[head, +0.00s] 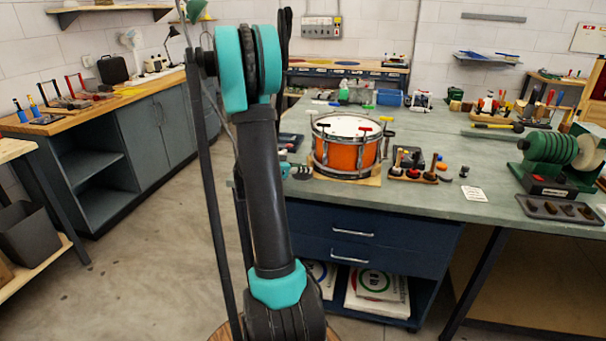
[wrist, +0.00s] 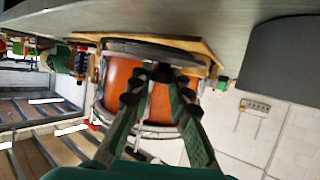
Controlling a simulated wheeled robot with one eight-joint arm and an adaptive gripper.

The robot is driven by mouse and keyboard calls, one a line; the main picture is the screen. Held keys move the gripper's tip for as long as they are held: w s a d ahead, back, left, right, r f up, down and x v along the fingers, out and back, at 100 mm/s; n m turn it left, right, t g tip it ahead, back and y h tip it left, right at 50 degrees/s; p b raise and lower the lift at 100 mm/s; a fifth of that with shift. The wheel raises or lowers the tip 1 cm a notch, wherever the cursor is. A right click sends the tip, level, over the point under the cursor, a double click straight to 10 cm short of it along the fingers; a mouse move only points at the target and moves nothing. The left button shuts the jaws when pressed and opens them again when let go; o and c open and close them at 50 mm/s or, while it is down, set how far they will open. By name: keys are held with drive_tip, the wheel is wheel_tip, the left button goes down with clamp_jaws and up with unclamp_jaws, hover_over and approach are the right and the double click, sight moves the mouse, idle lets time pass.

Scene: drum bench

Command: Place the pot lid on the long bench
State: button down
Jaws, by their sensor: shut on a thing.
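I cannot make out a pot lid in either view. My gripper (head: 300,172) is beside the left side of an orange drum (head: 345,155) in the head view. In the wrist view my gripper's fingertips (wrist: 160,76) are close together in front of the upside-down drum (wrist: 121,82). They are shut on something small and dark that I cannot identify. The drum stands on a wooden board (head: 374,181) on the grey-green bench (head: 440,201). A long wood-topped bench (head: 135,95) runs along the left wall. I cannot tell which one is the long bench.
A rack of small tools (head: 412,176) stands right of the drum, and a green machine (head: 550,155) stands farther right. Blue drawers (head: 352,233) are under the bench's near side. Several tools crowd the left bench. The floor (head: 140,260) between the benches is clear.

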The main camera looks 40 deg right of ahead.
drive_tip(key=shift+f, duration=0.9)
drive_tip(key=shift+f, duration=0.35)
drive_tip(key=c, duration=1.4)
unclamp_jaws()
drive_tip(key=shift+c, duration=0.2)
drive_tip(key=shift+r, duration=0.35)
drive_tip(key=v, duration=1.2)
drive_tip(key=s+a+f+n+t+y, duration=0.1)
drive_tip(key=s+a+f+n+y, duration=0.2)
drive_tip(key=a, duration=0.6)
drive_tip(key=s+a+f+n+t+y, duration=0.1)
drive_tip(key=s+a+f+n+y, duration=0.2)
drive_tip(key=s+a+n+y, duration=0.3)
drive_tip(key=s+a+f+n+t+y, duration=0.1)
drive_tip(key=s+a+f+n+y, duration=0.3)
drive_tip(key=s+a+n, duration=0.4)
drive_tip(key=a, duration=0.3)
drive_tip(key=shift+s+a, duration=0.3)
